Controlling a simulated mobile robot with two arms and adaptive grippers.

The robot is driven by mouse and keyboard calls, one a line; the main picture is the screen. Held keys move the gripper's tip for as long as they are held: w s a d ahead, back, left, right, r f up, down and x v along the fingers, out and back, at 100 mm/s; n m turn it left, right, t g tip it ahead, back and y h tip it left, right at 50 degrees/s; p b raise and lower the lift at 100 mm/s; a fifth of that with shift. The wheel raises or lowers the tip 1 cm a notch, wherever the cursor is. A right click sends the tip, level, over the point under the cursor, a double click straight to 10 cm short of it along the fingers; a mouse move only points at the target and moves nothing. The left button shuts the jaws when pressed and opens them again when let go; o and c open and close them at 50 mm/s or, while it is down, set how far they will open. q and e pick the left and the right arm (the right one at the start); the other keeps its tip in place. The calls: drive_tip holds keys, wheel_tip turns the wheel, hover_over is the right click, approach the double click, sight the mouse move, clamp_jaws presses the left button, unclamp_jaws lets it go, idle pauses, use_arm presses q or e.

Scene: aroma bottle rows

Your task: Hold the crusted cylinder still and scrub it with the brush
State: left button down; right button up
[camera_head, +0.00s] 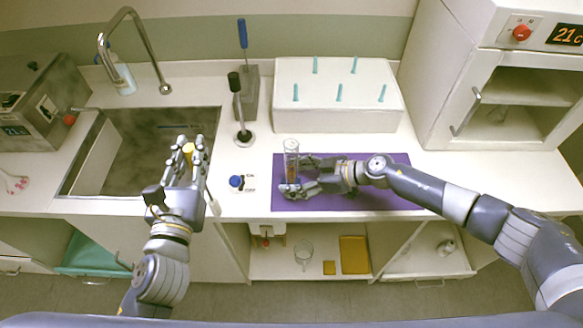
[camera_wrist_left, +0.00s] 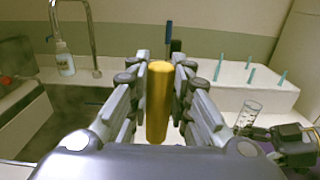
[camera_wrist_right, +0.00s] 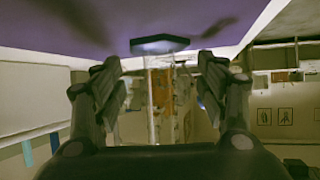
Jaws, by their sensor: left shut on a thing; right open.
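The crusted cylinder (camera_head: 292,162) is clear glass with orange-brown crust inside. It stands upright on the purple mat (camera_head: 380,192). My right gripper (camera_head: 304,174) is open, with its fingers beside the cylinder's lower part. In the right wrist view, turned upside down, the cylinder (camera_wrist_right: 163,105) and its foot (camera_wrist_right: 160,45) lie between the open fingers; contact cannot be told. My left gripper (camera_head: 186,152) is shut on a yellow handle (camera_wrist_left: 158,100), seemingly the brush's, over the front of the sink. The bristles cannot be made out.
The sink (camera_head: 90,165) with its tap is at the left. A white rack (camera_head: 335,115) with teal pegs stands behind the mat. A white cabinet (camera_head: 470,125) is at the right.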

use_arm(q)
drive_tip(key=shift+w+a, duration=0.1)
use_arm(e)
drive_tip(key=shift+w+a, duration=0.1)
drive_tip(key=shift+a, duration=0.05)
drive_tip(key=c, duration=0.7)
use_arm(q)
drive_tip(key=shift+r, duration=0.1)
